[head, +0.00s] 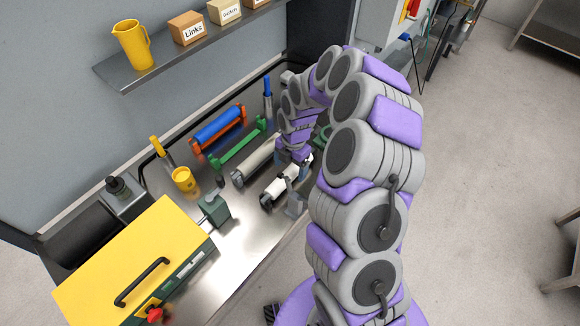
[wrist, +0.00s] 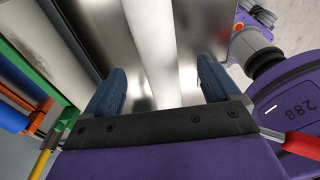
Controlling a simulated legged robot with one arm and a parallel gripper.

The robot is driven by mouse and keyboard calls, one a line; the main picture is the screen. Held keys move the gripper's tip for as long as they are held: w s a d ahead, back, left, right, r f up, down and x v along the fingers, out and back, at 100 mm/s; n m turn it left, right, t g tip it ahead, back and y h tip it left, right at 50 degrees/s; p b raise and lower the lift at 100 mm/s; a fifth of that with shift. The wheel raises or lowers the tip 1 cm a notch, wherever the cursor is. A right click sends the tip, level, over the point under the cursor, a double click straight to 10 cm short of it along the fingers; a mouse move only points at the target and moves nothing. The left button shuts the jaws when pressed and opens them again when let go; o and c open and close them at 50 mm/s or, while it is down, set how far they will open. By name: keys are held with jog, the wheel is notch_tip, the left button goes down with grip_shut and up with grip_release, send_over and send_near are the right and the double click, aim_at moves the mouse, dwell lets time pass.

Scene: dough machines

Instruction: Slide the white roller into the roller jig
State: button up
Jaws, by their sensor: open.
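The white roller (head: 279,186) lies on the metal bench near its front edge, with dark grey pieces at its near end. My gripper (head: 293,172) is over its far part, partly hidden by my arm. In the wrist view the white roller (wrist: 148,35) runs lengthwise between the two blue fingers of my gripper (wrist: 158,80). The fingers are open, with a visible gap on each side of it. Behind it, a cream-grey roller (head: 257,160) sits in a grey holder. A green jig (head: 239,148) farther back holds no roller. Which holder is the roller jig I cannot tell.
A blue roller (head: 218,126) sits in an orange holder at the back. A yellow-topped machine (head: 135,265), a yellow cup (head: 184,179) and a green-grey block (head: 214,208) stand to the left. A shelf (head: 165,75) hangs above. Bare bench (head: 235,240) lies front left.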

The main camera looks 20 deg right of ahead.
jog(key=shift+d+r+p, duration=0.1)
jog(key=shift+r+p, duration=0.25)
jog(key=shift+r, duration=0.75)
notch_tip(320, 180, up, 17)
jog(key=w+d+p, duration=0.1)
jog(key=p, duration=0.1)
jog(key=shift+w+d, duration=0.25)
jog(key=shift+d, duration=0.05)
jog(key=shift+r, duration=0.1)
dwell(1.0)
jog(key=s+a+r+m, duration=0.2)
jog(key=s+r+m, duration=0.25)
jog(key=s, duration=0.35)
jog(key=s+a+r+m, duration=0.35)
jog(key=s+m, duration=0.25)
jog(key=s, duration=0.3)
jog(key=s+d+f+m+g+h+b, duration=0.1)
jog(key=s+d+f+m, duration=0.1)
jog(key=s+m, duration=1.2)
jog(key=shift+s+d+f+m, duration=0.3)
jog(key=shift+s+d, duration=0.35)
jog(key=shift+s, duration=1.8)
